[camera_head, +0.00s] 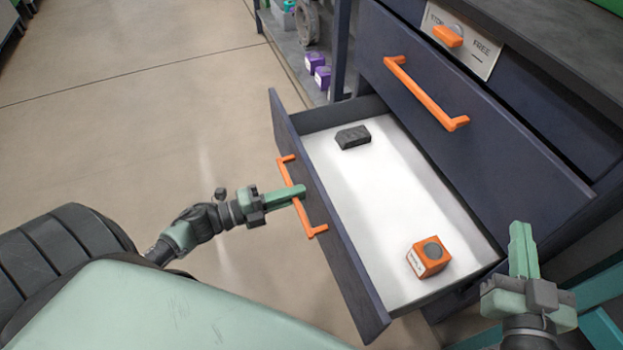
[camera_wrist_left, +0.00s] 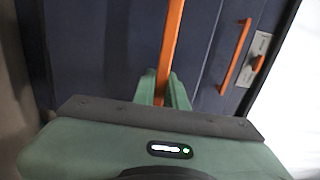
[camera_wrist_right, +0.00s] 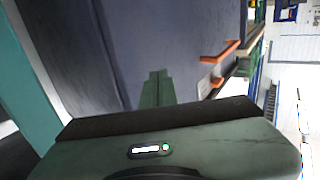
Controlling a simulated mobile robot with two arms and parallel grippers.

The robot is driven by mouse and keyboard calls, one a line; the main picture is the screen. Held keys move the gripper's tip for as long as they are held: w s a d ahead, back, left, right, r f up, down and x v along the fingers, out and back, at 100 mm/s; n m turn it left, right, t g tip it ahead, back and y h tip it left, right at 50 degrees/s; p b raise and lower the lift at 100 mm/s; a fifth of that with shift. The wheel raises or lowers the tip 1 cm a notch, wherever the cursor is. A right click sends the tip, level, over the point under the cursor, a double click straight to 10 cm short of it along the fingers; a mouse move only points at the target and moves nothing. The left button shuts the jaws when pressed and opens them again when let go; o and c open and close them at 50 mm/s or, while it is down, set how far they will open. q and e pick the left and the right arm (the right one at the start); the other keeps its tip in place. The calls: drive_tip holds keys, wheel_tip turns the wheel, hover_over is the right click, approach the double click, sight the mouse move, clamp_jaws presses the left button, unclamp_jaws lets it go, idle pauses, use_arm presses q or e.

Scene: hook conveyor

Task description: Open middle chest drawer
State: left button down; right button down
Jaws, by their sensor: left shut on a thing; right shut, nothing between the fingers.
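The dark blue chest has one drawer pulled far out, its front panel (camera_head: 345,265) and white inside floor (camera_head: 385,210) in view. Its orange handle (camera_head: 288,185) is gripped by my left gripper (camera_head: 298,197), shut around the bar. In the left wrist view the orange bar (camera_wrist_left: 171,45) runs between the green fingers (camera_wrist_left: 163,88). Inside the drawer lie a black block (camera_head: 352,137) and an orange cube (camera_head: 428,258) with a dark round top. The drawer above, with an orange handle (camera_head: 425,95), is closed. My right gripper (camera_head: 522,240) is shut and empty beside the chest.
A label plate (camera_head: 470,45) with an orange handle sits on the top drawer. A shelf (camera_head: 300,55) with purple boxes (camera_head: 318,70) stands beyond the chest. Floor (camera_head: 140,110) to the left is clear.

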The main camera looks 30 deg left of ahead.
use_arm(q)
drive_tip(key=shift+v, duration=0.9)
use_arm(e)
drive_tip(key=shift+d+f+g, duration=0.1)
drive_tip(key=shift+f+g, duration=0.3)
drive_tip(key=shift+f, duration=0.15)
drive_tip(key=shift+s, duration=0.1)
use_arm(q)
drive_tip(key=c, duration=1.4)
unclamp_jaws()
drive_tip(key=shift+c, duration=0.2)
